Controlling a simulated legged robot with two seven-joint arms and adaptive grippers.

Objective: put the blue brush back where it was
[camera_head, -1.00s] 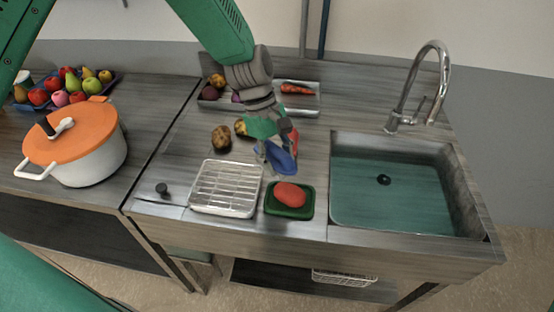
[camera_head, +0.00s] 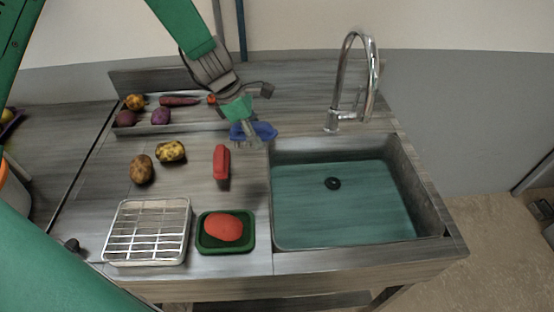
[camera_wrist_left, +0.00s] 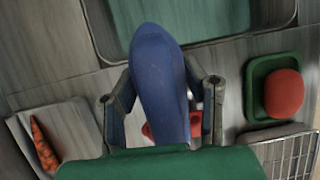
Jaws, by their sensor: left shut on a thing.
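The blue brush (camera_head: 262,131) is held in my left gripper (camera_head: 246,132), above the counter just behind the sink's left back corner. In the left wrist view the brush (camera_wrist_left: 157,80) lies between the two fingers, its long rounded blue body pointing away from the palm. My left gripper (camera_wrist_left: 160,105) is shut on it. A red object (camera_head: 221,162), possibly another brush, lies on the counter below and left of the gripper; it is partly hidden behind the blue brush in the wrist view. My right gripper is not in view.
The sink (camera_head: 345,200) holds greenish water, with a tall faucet (camera_head: 350,90) behind it. A wire rack (camera_head: 147,232) and a green dish (camera_head: 238,247) with a red sponge-like item (camera_head: 223,228) stand in front. Two potatoes (camera_head: 171,152) and a vegetable tray (camera_head: 205,126) are further back.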

